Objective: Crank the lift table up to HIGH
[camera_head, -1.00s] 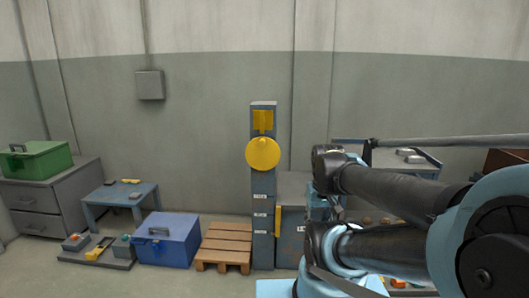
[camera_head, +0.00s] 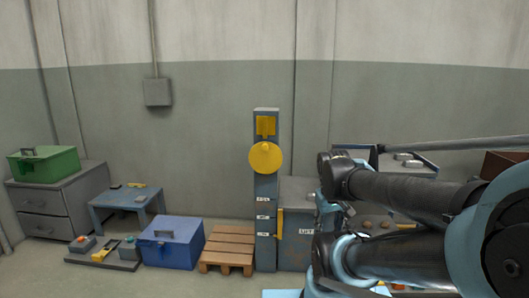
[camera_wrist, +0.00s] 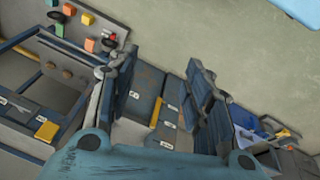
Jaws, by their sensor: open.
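A grey-blue post (camera_head: 265,190) with a yellow disc (camera_head: 265,158) and a yellow block above it stands against the wall. White labels run down its lower part, too small to read. Beside it on the right is a grey cabinet (camera_head: 296,255) with a yellow upright bar (camera_head: 280,223) on its left edge and a label resembling LIFT. No crank handle can be made out clearly. My gripper (camera_wrist: 160,78) is open and empty in the wrist view. A labelled grey-blue structure with a yellow strip (camera_wrist: 156,113) shows between its fingers, apart from them. In the head view my arm hides the gripper.
Left of the post are a wooden pallet (camera_head: 228,248), a blue toolbox (camera_head: 171,243), a small blue table (camera_head: 126,199) and grey drawers (camera_head: 55,203) bearing a green toolbox (camera_head: 44,164). A cart (camera_head: 425,172) stands behind my arm.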

